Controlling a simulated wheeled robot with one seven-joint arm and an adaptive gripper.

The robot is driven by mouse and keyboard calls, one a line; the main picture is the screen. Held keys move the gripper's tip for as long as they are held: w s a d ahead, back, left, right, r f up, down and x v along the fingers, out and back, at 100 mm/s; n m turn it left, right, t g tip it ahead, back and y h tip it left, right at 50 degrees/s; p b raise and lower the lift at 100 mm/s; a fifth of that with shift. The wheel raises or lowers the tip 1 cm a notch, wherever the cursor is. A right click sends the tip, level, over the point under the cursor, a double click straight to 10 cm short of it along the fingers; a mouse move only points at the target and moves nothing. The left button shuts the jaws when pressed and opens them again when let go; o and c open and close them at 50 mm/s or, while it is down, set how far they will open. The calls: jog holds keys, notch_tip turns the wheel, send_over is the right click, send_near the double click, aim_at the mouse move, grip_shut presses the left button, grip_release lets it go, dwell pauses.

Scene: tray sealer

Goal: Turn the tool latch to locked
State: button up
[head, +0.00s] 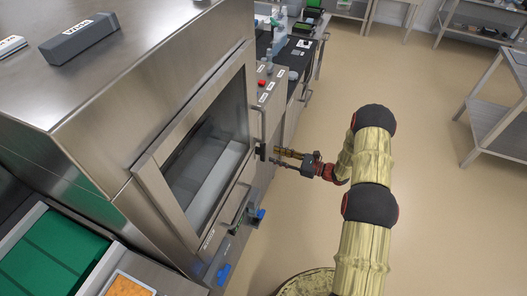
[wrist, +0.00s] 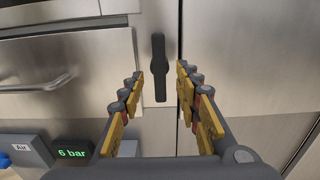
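The tool latch (wrist: 158,68) is a black elongated handle on the steel front of the sealer, standing upright in the wrist view. My gripper (wrist: 160,74) is open, with one yellow finger to the left of the latch and one to the right. Gaps show between the latch and both fingers, and nothing is held. In the head view my gripper (head: 284,155) reaches left toward the machine front, close to a small dark part (head: 261,151) that looks like the latch. No locked or unlocked marking is readable.
The sealer's windowed door (head: 207,150) is left of my arm. Blue fittings (head: 223,273) sit low on the front. Open floor (head: 440,210) lies to the right.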

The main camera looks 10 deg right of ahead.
aim_at(264, 152)
jog(key=shift+b+x, duration=0.45)
jog(key=shift+x, duration=2.75)
jog(key=shift+c, duration=1)
grip_shut()
jog(key=shift+m, duration=0.4)
jog(key=m+p, duration=0.1)
jog(key=m, duration=0.2)
jog(key=shift+m, duration=0.4)
jog(key=m, duration=0.4)
jog(key=shift+d+f+m+p, duration=0.1)
jog(key=shift+m+p, duration=0.2)
jog(key=shift+p, duration=0.1)
jog(key=m, duration=0.4)
jog(key=shift+w+p, duration=0.1)
jog(key=shift+p, duration=0.25)
jog(key=shift+f+m, duration=0.15)
jog(key=shift+m, duration=2.25)
